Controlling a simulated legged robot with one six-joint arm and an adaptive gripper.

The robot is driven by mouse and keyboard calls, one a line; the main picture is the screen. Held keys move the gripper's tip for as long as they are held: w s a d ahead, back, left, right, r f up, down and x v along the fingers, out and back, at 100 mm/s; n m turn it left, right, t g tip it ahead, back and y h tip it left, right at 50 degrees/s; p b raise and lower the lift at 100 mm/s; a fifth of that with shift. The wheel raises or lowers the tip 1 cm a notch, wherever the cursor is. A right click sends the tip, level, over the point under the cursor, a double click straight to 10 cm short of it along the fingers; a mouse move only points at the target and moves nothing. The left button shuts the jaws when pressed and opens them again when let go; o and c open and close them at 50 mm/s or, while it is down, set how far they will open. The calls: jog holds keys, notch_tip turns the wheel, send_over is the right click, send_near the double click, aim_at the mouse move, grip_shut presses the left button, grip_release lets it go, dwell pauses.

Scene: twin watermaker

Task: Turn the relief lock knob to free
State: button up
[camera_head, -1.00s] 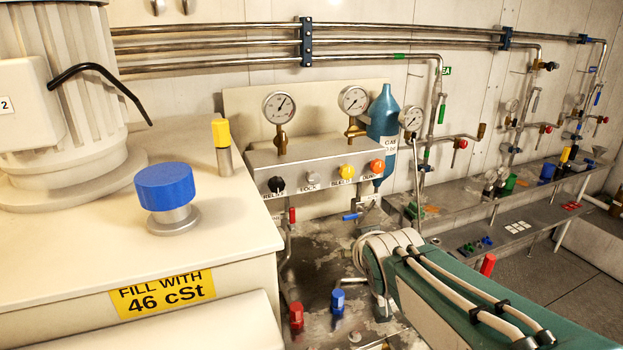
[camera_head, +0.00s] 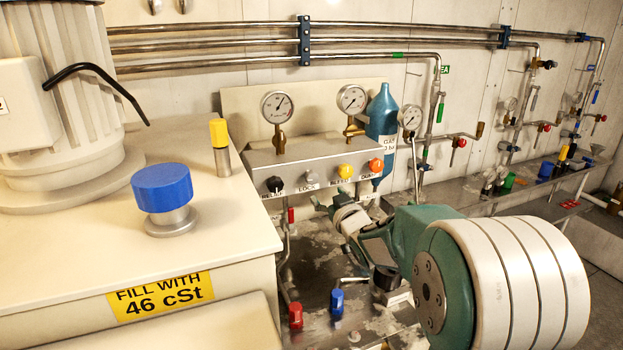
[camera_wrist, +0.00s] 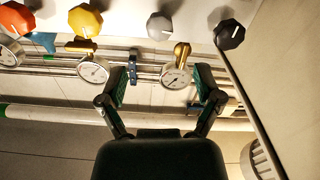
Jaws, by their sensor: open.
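The grey knob (camera_head: 308,178) above the label "LOCK" sits on the front of the sloped valve panel, between the black knob (camera_head: 275,184) labelled "RELIEF" and the yellow knob (camera_head: 346,171). In the wrist view the grey knob (camera_wrist: 160,26) shows upside down at the top, between the yellow knob (camera_wrist: 85,20) and the black knob (camera_wrist: 229,35). My gripper (camera_head: 328,205) is just below and right of the grey knob in the head view. In the wrist view my gripper (camera_wrist: 160,78) has its two fingers spread, empty, apart from the knob. The knob's pointer setting cannot be read.
An orange knob (camera_head: 376,165) sits at the panel's right. Gauges (camera_head: 277,107) stand above the panel and a blue bottle (camera_head: 384,120) behind it. Red (camera_head: 296,315) and blue (camera_head: 337,301) capped valves stand below. A white tank with a blue cap (camera_head: 162,187) fills the left.

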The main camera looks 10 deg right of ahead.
aim_at(313, 180)
jog(key=w, duration=0.3)
jog(key=w+a, duration=0.1)
jog(key=w, duration=0.2)
jog(key=w+a, duration=0.1)
jog(key=w, duration=0.3)
jog(key=shift+w, duration=0.1)
jog(key=c, duration=1.2)
